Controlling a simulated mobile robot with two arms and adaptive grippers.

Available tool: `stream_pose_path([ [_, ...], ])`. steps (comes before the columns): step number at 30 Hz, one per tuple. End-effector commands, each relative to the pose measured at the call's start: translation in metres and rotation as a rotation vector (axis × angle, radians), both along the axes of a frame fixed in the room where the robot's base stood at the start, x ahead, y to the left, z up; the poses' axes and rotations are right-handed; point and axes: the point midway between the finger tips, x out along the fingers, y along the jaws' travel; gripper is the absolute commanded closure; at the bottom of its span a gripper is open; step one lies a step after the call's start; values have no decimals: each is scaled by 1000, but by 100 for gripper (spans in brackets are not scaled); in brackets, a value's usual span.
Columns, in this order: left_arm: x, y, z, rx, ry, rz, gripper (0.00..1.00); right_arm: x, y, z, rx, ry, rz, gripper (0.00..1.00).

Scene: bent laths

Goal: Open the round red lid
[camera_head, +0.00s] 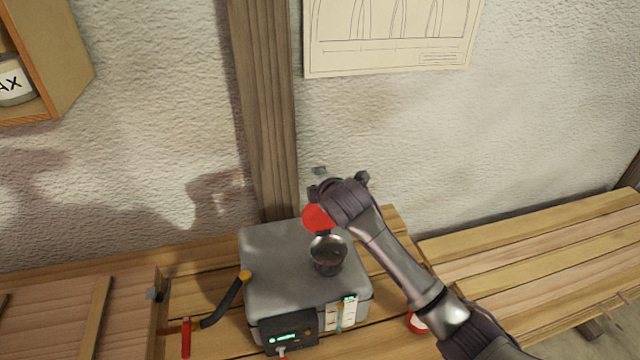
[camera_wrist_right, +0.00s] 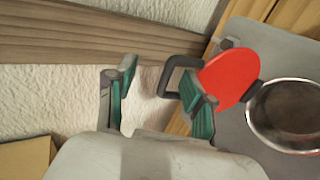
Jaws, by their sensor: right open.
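The round red lid (camera_head: 318,217) stands raised at the back of a round metal opening (camera_head: 327,254) on top of a grey box (camera_head: 270,255). The opening is uncovered and dark inside. The lid also shows in the right wrist view (camera_wrist_right: 234,76), with its dark loop handle (camera_wrist_right: 172,78) on the side away from the opening. My right gripper (camera_head: 338,187) is behind and above the lid, partly covering it. In the wrist view its fingers (camera_wrist_right: 158,82) are apart; one overlaps the lid's edge, and the handle reaches toward the gap. Contact is unclear. My left gripper is out of view.
A black control unit (camera_head: 290,332) sits at the box's front. A dark lever with a yellow end (camera_head: 228,298) and a red upright piece (camera_head: 186,338) stand left. A wooden post (camera_head: 265,110) and rough wall rise close behind. The bench (camera_head: 545,240) at right is largely clear.

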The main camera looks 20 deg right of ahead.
Motion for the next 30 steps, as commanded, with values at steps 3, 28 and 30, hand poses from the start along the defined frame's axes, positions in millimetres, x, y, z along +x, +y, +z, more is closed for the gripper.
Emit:
stream_pose_path([
  [3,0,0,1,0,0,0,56,-3,0,-1,0,5,-1,46],
  [28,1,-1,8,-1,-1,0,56,-79,0,41,-1,6,0,46],
  [30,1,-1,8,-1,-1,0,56,-80,0,42,0,6,-1,46],
])
